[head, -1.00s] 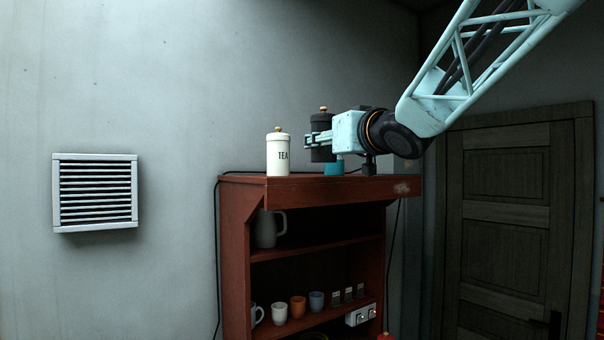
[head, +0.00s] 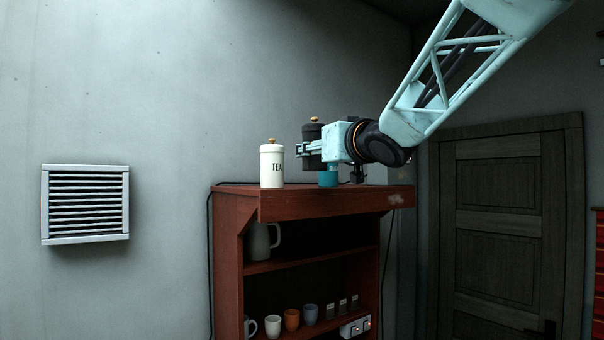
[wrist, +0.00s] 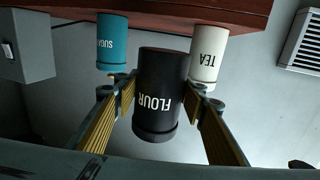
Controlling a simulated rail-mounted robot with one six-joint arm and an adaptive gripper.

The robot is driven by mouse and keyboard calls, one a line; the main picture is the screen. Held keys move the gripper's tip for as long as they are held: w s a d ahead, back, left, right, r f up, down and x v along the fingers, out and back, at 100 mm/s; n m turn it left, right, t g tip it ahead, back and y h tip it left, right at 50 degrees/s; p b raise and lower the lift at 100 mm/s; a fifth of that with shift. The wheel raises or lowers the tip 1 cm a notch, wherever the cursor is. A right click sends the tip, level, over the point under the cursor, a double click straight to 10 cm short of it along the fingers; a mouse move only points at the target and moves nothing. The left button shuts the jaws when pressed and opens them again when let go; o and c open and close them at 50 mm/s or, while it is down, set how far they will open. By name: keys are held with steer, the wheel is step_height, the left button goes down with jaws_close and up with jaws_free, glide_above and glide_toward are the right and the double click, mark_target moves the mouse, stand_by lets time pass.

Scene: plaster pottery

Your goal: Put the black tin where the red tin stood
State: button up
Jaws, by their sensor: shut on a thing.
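The black tin, labelled FLOUR, shows in the head view (head: 312,130) and upside down in the wrist view (wrist: 157,90). My gripper (wrist: 155,105) is shut on it, one finger on each side. In the head view the tin's base is above the cabinet top, and my gripper hides part of its side. A white TEA tin (head: 271,166) stands on the cabinet top to its left. A teal SUGAR tin (head: 328,179) stands below my gripper and also shows in the wrist view (wrist: 113,42). I see no red tin in the current frames.
The red-brown cabinet (head: 325,205) has lower shelves with a grey jug (head: 258,243), several cups and small jars. A grey box (wrist: 22,45) shows in the wrist view. A vent (head: 86,204) is on the wall and a dark door (head: 500,220) is at the right.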

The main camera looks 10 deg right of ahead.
steer(key=w, duration=0.8)
steer(key=w+f+p, duration=0.1)
steer(key=w, duration=0.3)
steer(key=shift+w+a, duration=0.2)
steer(key=shift+a, duration=0.2)
steer(key=shift+w, duration=0.1)
steer(key=shift+w+f, duration=0.1)
steer(key=shift+w, duration=0.05)
steer(key=shift+w+f, duration=0.1)
steer(key=shift+w, duration=0.1)
steer(key=shift+f, duration=1.65)
steer(key=shift+f, duration=0.2)
steer(key=o, duration=0.6)
